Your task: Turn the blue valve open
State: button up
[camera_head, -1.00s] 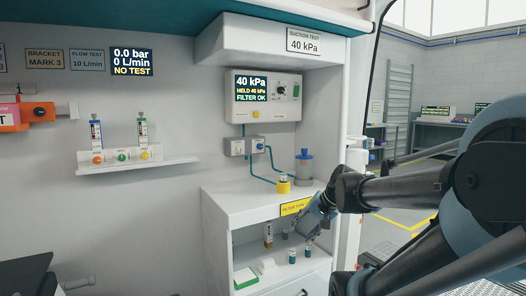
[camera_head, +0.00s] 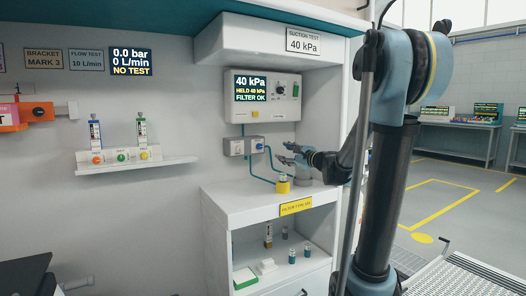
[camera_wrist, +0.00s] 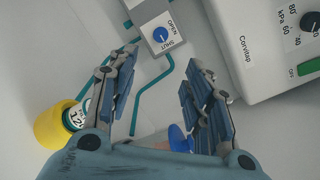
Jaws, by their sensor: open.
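The blue valve (camera_head: 259,146) is a small round blue knob on a pale box on the back wall, below the suction display. In the wrist view the blue valve (camera_wrist: 160,34) has OPEN and SHUT labels at its edge; I cannot tell its exact setting. My gripper (camera_head: 285,154) is just to the right of the valve. In the wrist view my gripper (camera_wrist: 163,62) has its two fingers spread and empty, with the valve beyond the tips, between their lines. The fingers do not touch the valve.
A yellow filter cup (camera_head: 283,184) stands on the counter below. A jar with a blue lid (camera_wrist: 178,138) is partly hidden by my gripper. Teal tubes (camera_wrist: 150,83) run from the valve area. The suction unit (camera_wrist: 272,50) is close at right in the wrist view.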

aim_at(261, 147)
jog(key=x, duration=1.7)
jog(key=shift+w+a, duration=0.15)
jog(key=shift+a, duration=0.05)
